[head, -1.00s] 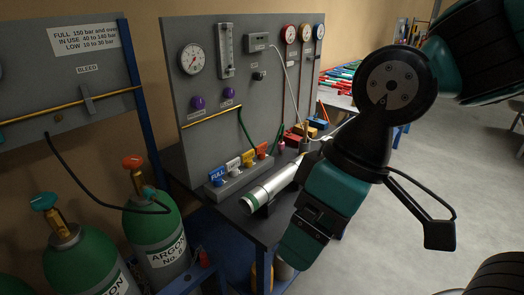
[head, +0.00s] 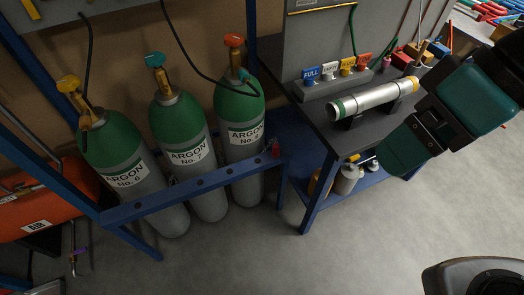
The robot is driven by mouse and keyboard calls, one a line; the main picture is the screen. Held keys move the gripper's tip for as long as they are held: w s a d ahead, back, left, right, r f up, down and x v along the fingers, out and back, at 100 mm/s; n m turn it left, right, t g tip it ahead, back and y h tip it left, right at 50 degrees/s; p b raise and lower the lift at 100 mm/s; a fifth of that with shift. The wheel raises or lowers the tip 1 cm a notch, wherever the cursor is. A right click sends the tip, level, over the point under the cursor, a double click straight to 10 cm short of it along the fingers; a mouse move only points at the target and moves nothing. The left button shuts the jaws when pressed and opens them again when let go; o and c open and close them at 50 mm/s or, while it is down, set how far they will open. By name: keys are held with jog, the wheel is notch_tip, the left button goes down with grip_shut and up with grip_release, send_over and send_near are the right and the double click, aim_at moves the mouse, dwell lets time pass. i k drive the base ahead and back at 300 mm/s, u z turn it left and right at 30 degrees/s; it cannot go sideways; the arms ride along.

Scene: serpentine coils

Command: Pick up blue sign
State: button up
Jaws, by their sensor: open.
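The blue sign (head: 311,73), marked FULL, stands upright at the left end of a row of small coloured signs on a grey block (head: 325,88). The block sits at the back of the dark bench, at the foot of the grey panel. My gripper (head: 400,155) is at the right, in front of the bench's right part and apart from the blue sign. It is open and no object shows in it. Its fingertips are hard to make out.
White, yellow and orange signs stand right of the blue one. A silver tube (head: 372,99) lies on black supports in front of the row. Argon cylinders (head: 240,110) stand left behind a blue rail (head: 190,190). The grey floor (head: 330,250) in front is clear.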

aim_at(309, 74)
jog(key=u, duration=0.05)
jog(key=k, duration=0.65)
jog(key=u, duration=0.6)
jog(key=i, duration=1.2)
jog(key=z, duration=0.35)
jog(key=i, duration=0.6)
jog(key=z, duration=0.05)
